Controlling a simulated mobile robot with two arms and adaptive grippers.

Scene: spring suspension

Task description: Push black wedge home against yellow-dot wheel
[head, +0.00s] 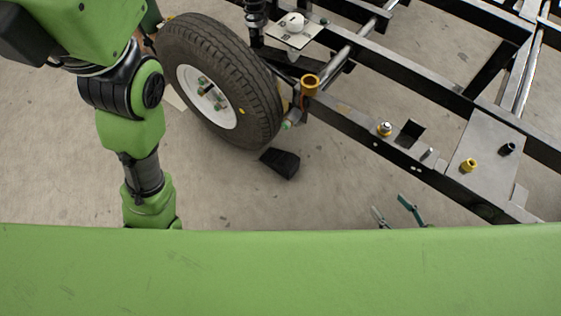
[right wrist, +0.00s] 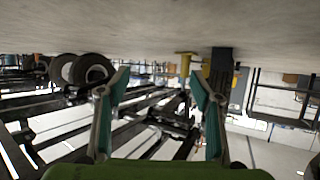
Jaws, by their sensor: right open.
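The wheel (head: 262,92) stands at the upper middle of the head view, a black tyre on a white rim with a small yellow dot (head: 241,110) on the rim. The black wedge (head: 280,164) lies on the floor just below the tyre's lower right. Its upper left end is close to the tyre; I cannot tell whether they touch. My right gripper (head: 394,212) is open and empty, right of and below the wedge, partly hidden by my green body. It also shows open in the right wrist view (right wrist: 160,82). My left arm comes down at the left; its gripper is hidden.
A black frame (head: 360,130) with a gold ring (head: 310,84) and a plate (head: 480,150) runs across the right, near the wheel. Concrete floor is clear between the wedge and my right gripper. The right wrist view shows distant wheels (right wrist: 93,70) and racks.

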